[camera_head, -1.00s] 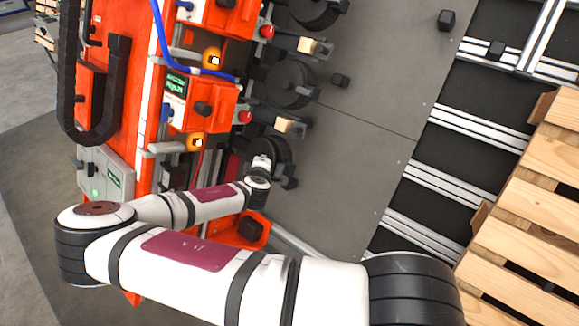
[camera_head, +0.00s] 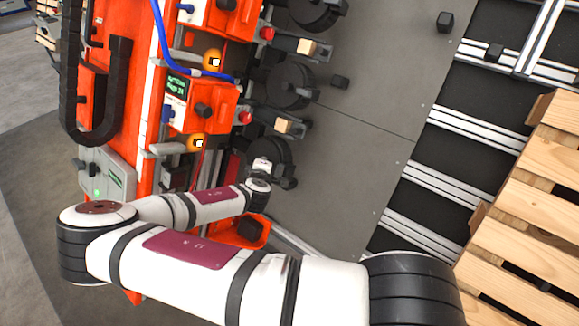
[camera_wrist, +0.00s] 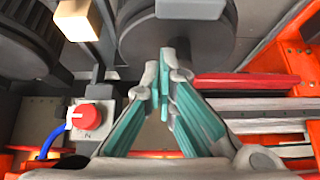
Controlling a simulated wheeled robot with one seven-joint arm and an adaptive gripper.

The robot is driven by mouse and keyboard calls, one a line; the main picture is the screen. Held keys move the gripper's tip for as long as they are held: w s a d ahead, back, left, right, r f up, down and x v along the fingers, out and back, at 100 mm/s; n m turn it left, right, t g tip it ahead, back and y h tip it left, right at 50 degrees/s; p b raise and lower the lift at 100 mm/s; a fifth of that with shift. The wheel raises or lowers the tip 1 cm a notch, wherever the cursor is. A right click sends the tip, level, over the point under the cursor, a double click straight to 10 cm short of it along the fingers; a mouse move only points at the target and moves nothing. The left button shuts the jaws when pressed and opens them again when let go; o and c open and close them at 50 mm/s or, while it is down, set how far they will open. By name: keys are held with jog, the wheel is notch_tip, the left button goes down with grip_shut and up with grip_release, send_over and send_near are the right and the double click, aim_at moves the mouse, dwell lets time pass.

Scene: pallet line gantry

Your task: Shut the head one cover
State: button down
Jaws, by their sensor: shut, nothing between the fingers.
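My gripper (camera_wrist: 163,75) is in the lower middle of the wrist view, its teal-lined fingers closed together at the tips and empty. The tips are in front of a dark round disc (camera_wrist: 190,42). A red bar (camera_wrist: 240,80) lies just right of the fingers. In the head view my arm reaches to the lowest part of the orange machine (camera_head: 143,75), and my fingers are hardly visible there. An orange open-framed part (camera_head: 238,236) shows behind my forearm. No label reads head one, and I cannot tell which part is its cover.
In the wrist view, a red knob (camera_wrist: 87,117) on a white box and a pale block (camera_wrist: 76,28) are left of my fingers. Orange framing (camera_wrist: 293,65) stands at right. In the head view, a blue hose (camera_head: 160,45) hangs by the machine, and a wooden pallet (camera_head: 535,205) lies right.

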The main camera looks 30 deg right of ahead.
jog(key=s+a+r+p, duration=0.2)
jog(key=a+r, duration=0.1)
jog(key=a, duration=0.3)
jog(key=shift+a+r, duration=0.3)
jog(key=shift+r, duration=0.1)
dwell(0.8)
jog(key=shift+s, duration=0.1)
dwell(0.5)
jog(key=s+a+r+m+g+y, duration=0.2)
jog(key=s+m+g, duration=0.4)
jog(key=s+m, duration=0.15)
jog(key=s+a+r+m+g+y, duration=0.1)
jog(key=s+a+r+y, duration=0.2)
jog(key=s+r, duration=0.35)
jog(key=s+a+r+m+g+y, duration=0.1)
jog(key=s+a+r+y, duration=0.2)
jog(key=r, duration=0.7)
jog(key=s+r, duration=0.7)
jog(key=s, duration=0.3)
jog(key=s+d+r+n+t, duration=0.1)
jog(key=s+r, duration=0.7)
jog(key=s, duration=0.2)
jog(key=shift+s+h, duration=0.2)
jog(key=shift+h, duration=0.2)
